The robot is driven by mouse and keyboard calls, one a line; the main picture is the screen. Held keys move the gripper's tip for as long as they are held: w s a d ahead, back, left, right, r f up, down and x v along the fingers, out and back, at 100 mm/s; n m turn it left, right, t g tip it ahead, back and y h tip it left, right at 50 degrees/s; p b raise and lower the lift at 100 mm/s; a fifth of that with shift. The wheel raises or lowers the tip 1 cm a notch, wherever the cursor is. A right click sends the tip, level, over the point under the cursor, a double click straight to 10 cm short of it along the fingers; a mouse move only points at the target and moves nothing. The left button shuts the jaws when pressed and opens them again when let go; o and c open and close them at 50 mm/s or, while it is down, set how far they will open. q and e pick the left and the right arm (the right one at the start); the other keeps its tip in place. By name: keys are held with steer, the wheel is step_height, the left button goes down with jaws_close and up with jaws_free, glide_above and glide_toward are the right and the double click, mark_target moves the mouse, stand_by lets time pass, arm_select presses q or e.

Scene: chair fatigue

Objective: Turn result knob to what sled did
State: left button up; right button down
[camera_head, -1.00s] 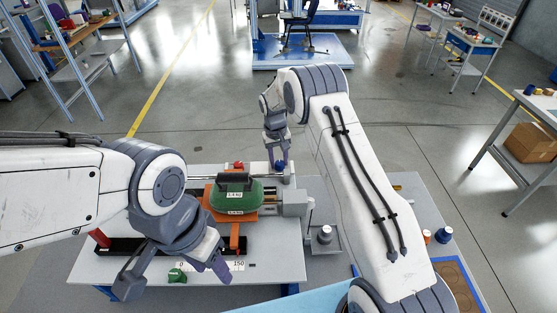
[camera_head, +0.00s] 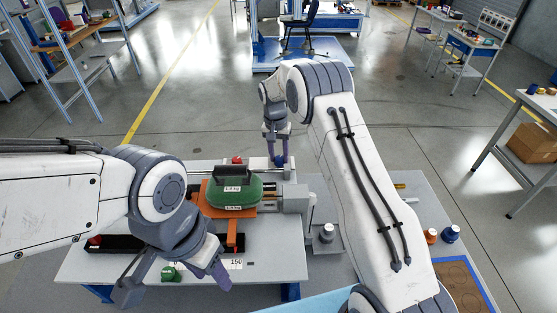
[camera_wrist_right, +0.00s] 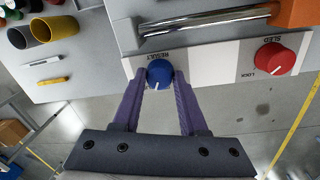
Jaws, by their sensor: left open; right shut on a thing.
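The result knob (camera_wrist_right: 159,74) is blue with a white pointer line, on a white panel strip under the word RESULT. My right gripper (camera_wrist_right: 160,78) has a finger on each side of it and is shut on it. In the head view my right gripper (camera_head: 276,155) reaches down to the back of the table. The sled carries a green weight (camera_head: 232,190) marked in kg, on an orange plate (camera_head: 228,212). The red sled lock knob (camera_wrist_right: 274,59) is on the same panel. My left gripper (camera_head: 172,282) is open and empty over the table's front left.
The grey table (camera_head: 275,262) has free room at its front. A small grey tray (camera_head: 327,240) holds a weight. My right arm hides part of the table's right side.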

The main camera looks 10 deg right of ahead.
steer(key=shift+m+b, duration=0.65)
steer(key=shift+m, duration=0.95)
steer(key=shift+r, duration=0.1)
steer(key=shift+c, duration=2.2)
jaws_free()
